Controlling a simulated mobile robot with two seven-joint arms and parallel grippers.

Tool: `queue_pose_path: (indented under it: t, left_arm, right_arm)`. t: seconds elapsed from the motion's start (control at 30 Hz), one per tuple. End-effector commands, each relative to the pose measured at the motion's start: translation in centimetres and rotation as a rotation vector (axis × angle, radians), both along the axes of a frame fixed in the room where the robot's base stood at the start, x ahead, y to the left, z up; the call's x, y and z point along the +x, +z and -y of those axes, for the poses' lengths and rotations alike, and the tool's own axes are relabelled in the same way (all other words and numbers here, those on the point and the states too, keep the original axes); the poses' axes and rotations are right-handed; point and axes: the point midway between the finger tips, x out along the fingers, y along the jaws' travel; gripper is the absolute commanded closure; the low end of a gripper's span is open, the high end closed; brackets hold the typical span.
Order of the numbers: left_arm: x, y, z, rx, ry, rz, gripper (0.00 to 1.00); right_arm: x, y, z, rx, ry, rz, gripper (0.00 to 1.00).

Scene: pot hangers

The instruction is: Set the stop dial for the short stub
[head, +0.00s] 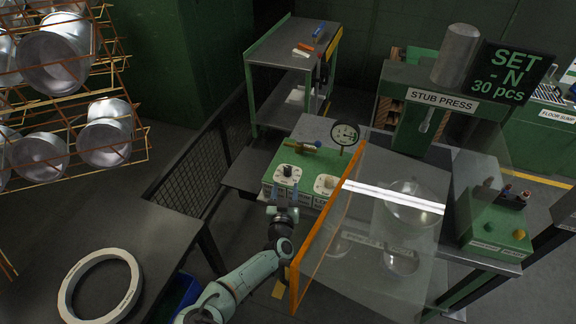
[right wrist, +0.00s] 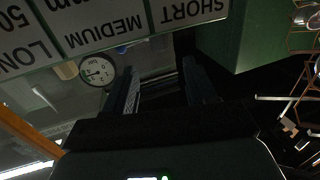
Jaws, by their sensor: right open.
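The green control box (head: 266,190) stands on the bench in the head view. A black knob (head: 288,170) on a white plate sits on its left part, and a paler round dial (head: 327,183) sits to the right. I cannot tell which is the stop dial or read its setting. My right gripper (head: 283,194) is open and empty, just in front of the box below the black knob. In the right wrist view its two fingers (right wrist: 163,85) are apart beside a white label plate (right wrist: 105,22) reading LONG, MEDIUM and SHORT, upside down. My left gripper is not in view.
An orange-edged clear guard (head: 325,230) stands right of my right arm. A gauge (head: 345,134) and brass fitting (head: 318,146) are behind the box. The stub press (head: 440,100) is at the back right. A pale ring (head: 100,285) lies on the left table.

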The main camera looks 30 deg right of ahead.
Motion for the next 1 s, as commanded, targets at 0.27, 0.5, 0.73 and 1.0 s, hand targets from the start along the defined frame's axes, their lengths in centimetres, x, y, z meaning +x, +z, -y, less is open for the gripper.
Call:
queue_pose_path:
  t: [0.27, 0.5, 0.73, 1.0]
  left_arm:
    - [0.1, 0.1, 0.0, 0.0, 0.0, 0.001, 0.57]
    - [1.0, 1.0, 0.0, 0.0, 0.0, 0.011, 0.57]
    - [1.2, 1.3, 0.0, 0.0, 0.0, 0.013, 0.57]
    - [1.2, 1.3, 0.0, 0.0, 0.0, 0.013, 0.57]
  right_arm:
    - [5.0, 0.1, 3.6, 0.002, -0.001, 0.005, 0.44]
    - [8.2, 0.3, 5.6, 0.002, -0.001, 0.006, 0.44]
    - [9.2, 0.2, 6.3, 0.002, 0.0, 0.005, 0.44]
    - [9.1, 0.1, 6.3, 0.002, 0.0, 0.005, 0.57]
